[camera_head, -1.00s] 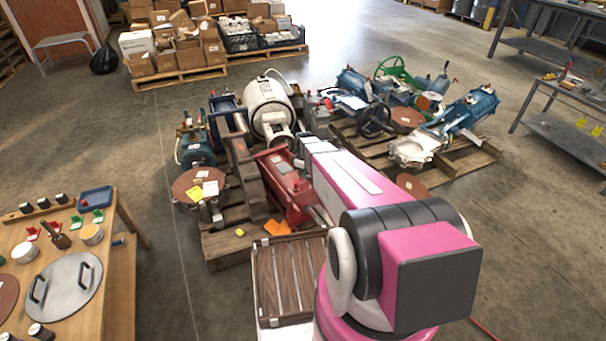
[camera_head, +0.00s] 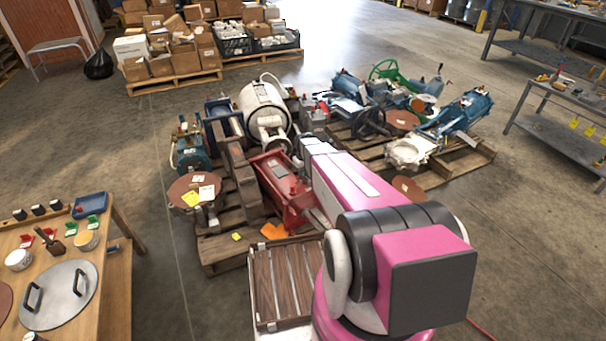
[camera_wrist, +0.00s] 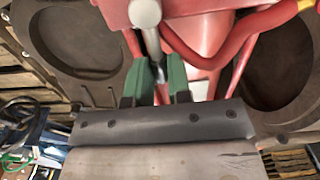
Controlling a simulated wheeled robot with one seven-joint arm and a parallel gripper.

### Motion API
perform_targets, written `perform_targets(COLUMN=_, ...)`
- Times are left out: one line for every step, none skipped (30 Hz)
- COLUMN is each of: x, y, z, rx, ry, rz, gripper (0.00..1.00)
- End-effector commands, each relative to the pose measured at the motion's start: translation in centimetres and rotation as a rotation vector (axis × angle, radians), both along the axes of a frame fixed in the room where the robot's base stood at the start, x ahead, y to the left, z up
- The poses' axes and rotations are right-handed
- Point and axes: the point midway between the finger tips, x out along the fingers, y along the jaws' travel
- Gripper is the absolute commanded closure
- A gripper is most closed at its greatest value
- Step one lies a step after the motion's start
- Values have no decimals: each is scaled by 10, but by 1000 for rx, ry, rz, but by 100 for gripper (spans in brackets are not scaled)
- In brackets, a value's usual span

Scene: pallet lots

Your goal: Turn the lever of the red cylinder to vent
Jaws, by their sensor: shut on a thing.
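The red cylinder (camera_head: 279,178) lies on a wooden pallet, left of my pink arm in the head view. In the wrist view its red body and a red hose (camera_wrist: 262,22) fill the top. A grey metal lever (camera_wrist: 153,42) with a rounded top end comes down to the green fingertips of my gripper (camera_wrist: 158,82). My gripper is shut on the lever's lower end. In the head view my arm hides the gripper and lever. The lever's vent mark cannot be made out.
Brown round openings flank the red body in the wrist view. The pallet (camera_head: 222,262) also holds a white tank (camera_head: 262,105) and rusty parts. A second loaded pallet (camera_head: 465,160) stands to the right. A wooden table (camera_head: 118,290) stands at left, with open floor between.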

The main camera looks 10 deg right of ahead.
Motion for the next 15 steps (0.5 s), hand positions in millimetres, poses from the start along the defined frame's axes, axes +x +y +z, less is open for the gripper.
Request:
perform_targets(x=0, y=0, z=-1, rx=1, ry=0, rz=-3, gripper=100)
perform_targets(x=0, y=0, z=-1, rx=1, ry=0, rz=-3, gripper=100)
perform_targets(x=0, y=0, z=-1, rx=1, ry=0, rz=-4, gripper=100)
perform_targets(x=0, y=0, z=-1, rx=1, ry=0, rz=-4, gripper=100)
perform_targets(x=0, y=0, z=-1, rx=1, ry=0, rz=-4, gripper=100)
perform_targets(x=0, y=0, z=-1, rx=1, ry=0, rz=-3, gripper=100)
perform_targets(x=0, y=0, z=-1, rx=1, ry=0, rz=-3, gripper=100)
perform_targets(x=0, y=0, z=-1, rx=1, ry=0, rz=-3, gripper=100)
perform_targets(x=0, y=0, z=-1, rx=1, ry=0, rz=-3, gripper=100)
perform_targets(x=0, y=0, z=-1, rx=1, ry=0, rz=-3, gripper=100)
perform_targets(x=0, y=0, z=-1, rx=1, ry=0, rz=-3, gripper=78)
perform_targets(x=0, y=0, z=-1, rx=1, ry=0, rz=-3, gripper=65)
perform_targets(x=0, y=0, z=-1, rx=1, ry=0, rz=-3, gripper=56)
perform_targets(x=0, y=0, z=-1, rx=1, ry=0, rz=-3, gripper=56)
perform_targets(x=0, y=0, z=-1, rx=1, ry=0, rz=-3, gripper=56)
